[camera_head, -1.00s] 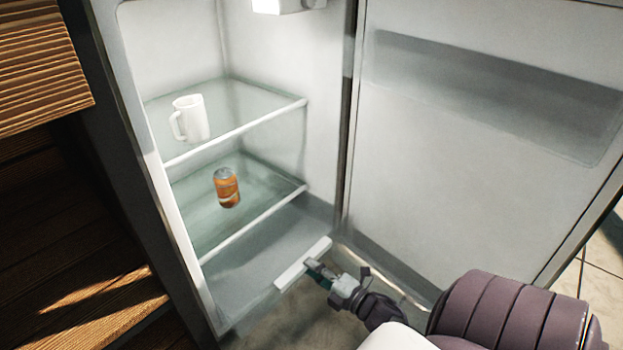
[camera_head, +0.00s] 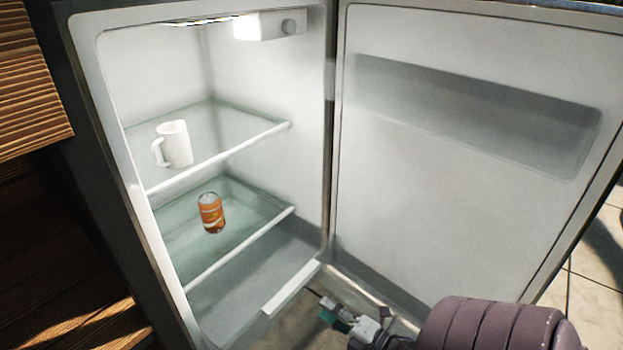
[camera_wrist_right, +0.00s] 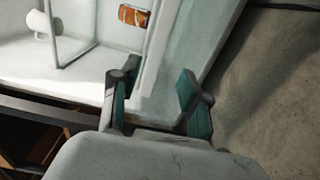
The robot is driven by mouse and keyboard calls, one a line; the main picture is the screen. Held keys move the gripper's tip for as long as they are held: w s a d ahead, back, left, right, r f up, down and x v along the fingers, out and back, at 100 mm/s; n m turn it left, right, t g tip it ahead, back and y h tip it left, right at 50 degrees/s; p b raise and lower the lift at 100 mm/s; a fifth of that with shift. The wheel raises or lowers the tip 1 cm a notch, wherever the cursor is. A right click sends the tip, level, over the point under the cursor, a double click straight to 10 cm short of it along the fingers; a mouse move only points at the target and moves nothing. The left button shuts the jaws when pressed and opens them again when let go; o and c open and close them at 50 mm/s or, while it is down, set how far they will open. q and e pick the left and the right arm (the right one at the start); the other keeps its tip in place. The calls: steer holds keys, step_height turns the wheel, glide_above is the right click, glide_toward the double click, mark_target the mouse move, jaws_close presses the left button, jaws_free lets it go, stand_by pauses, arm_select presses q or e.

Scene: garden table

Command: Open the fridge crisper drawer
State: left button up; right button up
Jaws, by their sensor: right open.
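The crisper drawer (camera_head: 250,272) is the grey section at the bottom of the fridge, below the lower glass shelf. Its white handle bar (camera_head: 291,288) runs along the front; how far the drawer stands out is hard to tell. My right gripper (camera_head: 332,312) is in front of the bar, low in the head view, and apart from it. In the right wrist view my right gripper (camera_wrist_right: 158,100) is open and empty, with teal finger pads. The white bar (camera_wrist_right: 160,45) shows just beyond the fingers there. My left gripper is not in view.
The fridge door (camera_head: 450,190) stands wide open at the right. A white mug (camera_head: 175,145) is on the upper shelf and an orange can (camera_head: 211,213) on the lower one. Wooden slats (camera_head: 30,90) are at the left.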

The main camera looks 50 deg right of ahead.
steer(key=shift+s+d, duration=0.15)
steer(key=shift+s, duration=1.75)
